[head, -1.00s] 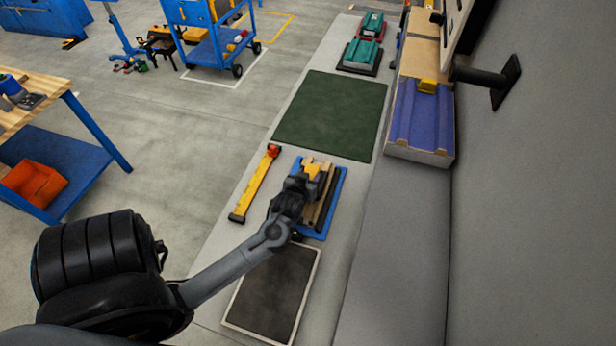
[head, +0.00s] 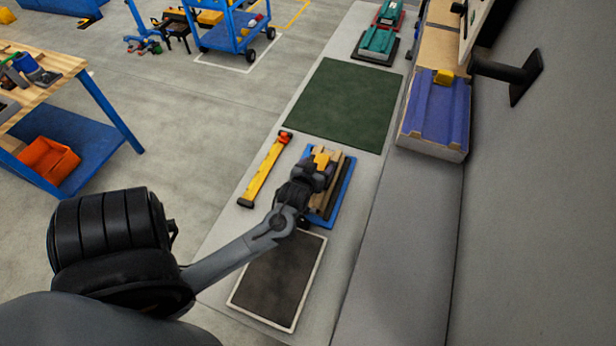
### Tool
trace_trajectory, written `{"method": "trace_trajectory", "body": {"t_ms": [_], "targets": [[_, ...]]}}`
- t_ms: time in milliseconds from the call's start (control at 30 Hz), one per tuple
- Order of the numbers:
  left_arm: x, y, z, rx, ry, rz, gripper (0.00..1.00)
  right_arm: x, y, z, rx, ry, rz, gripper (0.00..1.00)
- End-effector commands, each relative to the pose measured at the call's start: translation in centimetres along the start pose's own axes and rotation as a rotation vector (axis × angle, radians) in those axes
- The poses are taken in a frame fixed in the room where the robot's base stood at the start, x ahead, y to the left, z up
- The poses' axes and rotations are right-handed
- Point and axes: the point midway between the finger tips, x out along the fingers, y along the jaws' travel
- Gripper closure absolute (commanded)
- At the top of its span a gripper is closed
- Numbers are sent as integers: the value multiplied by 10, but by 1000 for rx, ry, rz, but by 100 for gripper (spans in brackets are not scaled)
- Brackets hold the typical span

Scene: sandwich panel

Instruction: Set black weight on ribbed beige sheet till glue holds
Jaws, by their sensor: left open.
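The ribbed beige sheet (head: 340,166) lies on a blue board (head: 347,187) on the long grey bench, with a dark strip along its right side. I cannot tell whether that dark strip is the black weight. My left gripper (head: 320,166) is open over the far left part of the sheet and hides much of it. A small yellow piece (head: 321,159) shows by its fingers; I cannot tell what it belongs to. My right gripper is not in view.
A yellow bar tool (head: 265,170) lies left of the board. A dark framed mat (head: 278,280) lies nearer and a green mat (head: 345,104) farther off. A purple ribbed piece (head: 437,110) with a yellow block stands at the right, beside the grey wall.

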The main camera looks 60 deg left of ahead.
Motion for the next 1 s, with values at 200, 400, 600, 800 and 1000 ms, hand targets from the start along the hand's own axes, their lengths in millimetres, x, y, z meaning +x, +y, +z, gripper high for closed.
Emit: {"method": "trace_trajectory", "body": {"t_ms": [200,400,600,800,1000], "targets": [[-44,0,0,-4,-2,0,24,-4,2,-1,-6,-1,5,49],[-76,0,0,-3,-2,1,24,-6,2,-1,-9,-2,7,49],[-95,6,1,7,-13,20,24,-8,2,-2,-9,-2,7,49],[-122,60,23,125,-174,235,24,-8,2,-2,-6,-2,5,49],[-187,110,74,408,-453,483,24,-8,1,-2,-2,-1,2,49]]}}
